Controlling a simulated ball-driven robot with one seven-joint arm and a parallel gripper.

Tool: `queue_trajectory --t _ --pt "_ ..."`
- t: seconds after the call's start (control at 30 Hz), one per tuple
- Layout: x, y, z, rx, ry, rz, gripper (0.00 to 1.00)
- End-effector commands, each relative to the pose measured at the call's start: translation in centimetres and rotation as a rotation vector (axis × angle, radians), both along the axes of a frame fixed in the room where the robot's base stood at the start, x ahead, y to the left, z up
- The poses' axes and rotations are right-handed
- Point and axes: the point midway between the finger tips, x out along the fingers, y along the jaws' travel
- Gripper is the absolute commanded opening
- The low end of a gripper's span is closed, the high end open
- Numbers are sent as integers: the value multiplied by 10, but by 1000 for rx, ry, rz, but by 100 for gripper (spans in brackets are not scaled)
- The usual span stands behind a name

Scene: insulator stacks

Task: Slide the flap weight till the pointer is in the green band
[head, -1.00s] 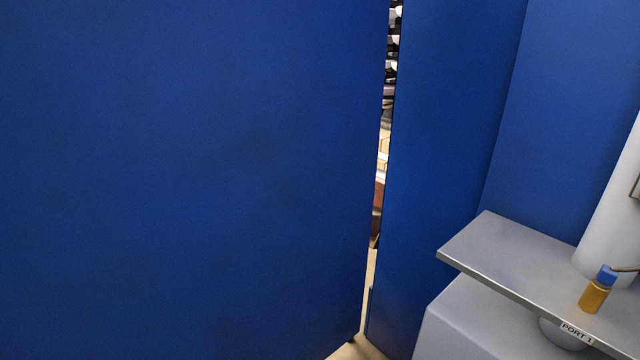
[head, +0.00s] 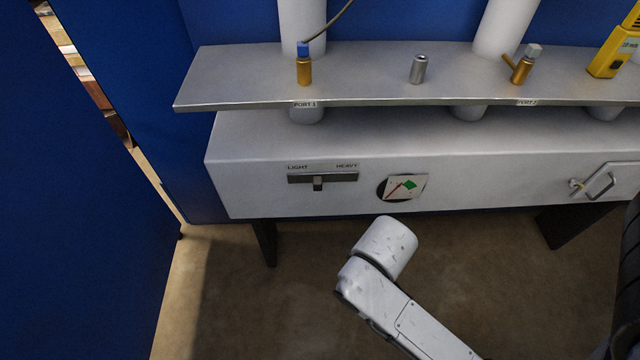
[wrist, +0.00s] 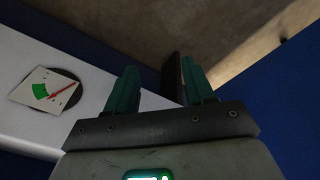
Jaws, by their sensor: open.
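The flap weight is a small grey knob (head: 318,184) on a dark slot under the words LIGHT and HEAVY on the front of the grey box. It sits a little left of the slot's middle. To its right is a dial (head: 403,188) with a red pointer and a green band; the pointer lies outside the green. The dial also shows at the left of the wrist view (wrist: 45,90). My gripper (wrist: 158,82) is open, its two green fingers apart with nothing held. The knob does not show in the wrist view. My gripper is not visible in the head view.
A grey shelf (head: 235,82) above the box carries brass and steel fittings and a yellow device (head: 614,48). A handle (head: 600,185) is on the box's right. Blue panels (head: 60,220) stand at the left. Dark legs (head: 264,243) support the box.

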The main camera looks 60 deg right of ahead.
Motion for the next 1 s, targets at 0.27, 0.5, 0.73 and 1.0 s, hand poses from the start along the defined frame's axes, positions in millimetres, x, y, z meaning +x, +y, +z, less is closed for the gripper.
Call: queue_trajectory --t 0.27,0.5,0.73,1.0 --pt "44 -82 -52 -398 -346 -499 53" --pt "93 -109 -50 -650 -820 -679 53" --pt "141 -85 -50 -694 -1178 -611 53" --pt "164 -71 -48 -671 -1293 -551 53"
